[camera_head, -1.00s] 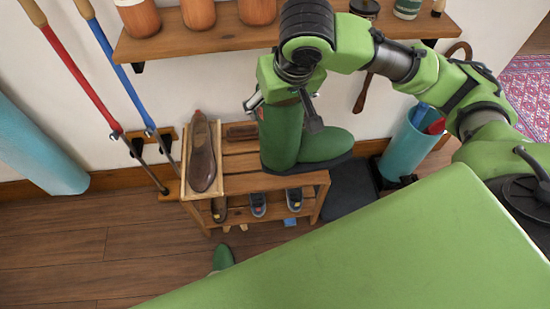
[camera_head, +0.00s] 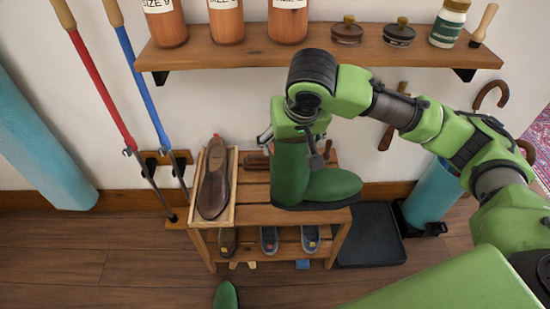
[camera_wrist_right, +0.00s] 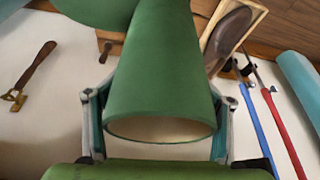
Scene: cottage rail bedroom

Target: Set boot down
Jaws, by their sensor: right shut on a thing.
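My right gripper (camera_head: 298,138) is shut on the upper shaft of a green boot (camera_head: 331,184). The boot is upright, sole down and toe to the right, at the right part of the wooden rack's top (camera_head: 245,214). I cannot tell whether the dark sole touches the slats. In the right wrist view the gripper's fingers (camera_wrist_right: 160,112) lie on either side of the boot shaft (camera_wrist_right: 165,75), its open top rim towards the camera. My left gripper is not in view.
A brown shoe (camera_head: 214,180) lies in a wooden tray on the rack's left. Several shoes sit on the lower shelf. A dark mat (camera_head: 370,236) and blue bin (camera_head: 432,196) are at the right. A green thing (camera_head: 226,295) is on the floor. A wall shelf (camera_head: 250,50) hangs above.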

